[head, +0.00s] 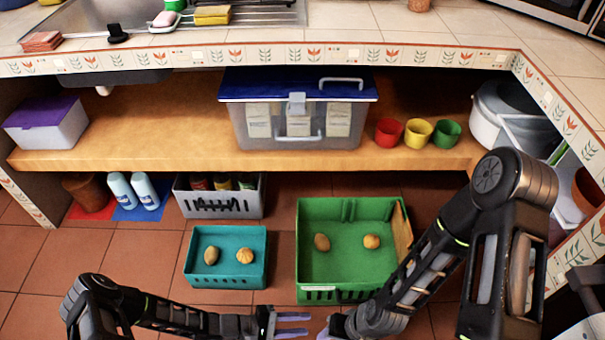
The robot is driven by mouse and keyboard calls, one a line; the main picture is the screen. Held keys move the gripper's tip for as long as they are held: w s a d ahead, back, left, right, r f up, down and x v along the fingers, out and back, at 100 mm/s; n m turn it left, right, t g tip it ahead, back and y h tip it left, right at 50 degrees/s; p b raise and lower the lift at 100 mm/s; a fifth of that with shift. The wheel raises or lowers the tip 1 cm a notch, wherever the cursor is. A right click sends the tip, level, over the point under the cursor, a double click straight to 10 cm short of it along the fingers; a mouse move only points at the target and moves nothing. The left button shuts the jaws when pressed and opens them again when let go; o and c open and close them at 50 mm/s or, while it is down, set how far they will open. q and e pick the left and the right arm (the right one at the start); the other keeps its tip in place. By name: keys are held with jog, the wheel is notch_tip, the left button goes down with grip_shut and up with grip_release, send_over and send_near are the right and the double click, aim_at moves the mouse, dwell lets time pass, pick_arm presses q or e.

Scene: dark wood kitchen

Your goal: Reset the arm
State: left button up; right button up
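My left arm (170,316) reaches in along the bottom edge from the left. My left gripper (293,323) points right, with a gap between its two pale fingers and nothing between them. My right arm (430,265) comes in from the right and bends down toward the bottom middle. My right gripper (329,330) is near the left gripper's fingertips and is mostly cut off by the picture edge. Both grippers are in front of the crates.
A teal crate (190,262) and a green crate (302,235), each holding two small brown items, stand on the tiled floor. The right arm overlaps the green crate's right side. Behind are a grey basket (222,205), the wooden shelf (160,135) and the counter edge (300,55).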

pick_arm(q)
jog(key=s+a+r+m+g+y, duration=0.1)
jog(key=s+a+m+g+y, duration=0.1)
jog(key=s+a+g+y, duration=0.3)
jog(key=s+a+r+m+y, duration=0.1)
jog(key=s+a+m+y, duration=0.15)
jog(key=s, duration=0.35)
notch_tip(320, 180, up, 5)
jog(key=a+m+t+y, duration=0.1)
jog(key=a+t+y, duration=0.1)
jog(key=y, duration=0.1)
jog(key=w+d+f+m+t+b, duration=0.1)
jog(key=w+d+f+t+b, duration=0.1)
jog(key=w+f+b, duration=0.6)
jog(key=s+r+p, duration=0.2)
jog(key=r+p, duration=1)
jog(key=r, duration=0.2)
jog(key=s+d+r+p, duration=0.1)
jog(key=s+r+p, duration=0.1)
jog(key=r+p, duration=1.1)
jog(key=shift+r+m+g+h, duration=0.3)
jog(key=shift+r+m+h, duration=0.05)
jog(key=shift+r, duration=0.25)
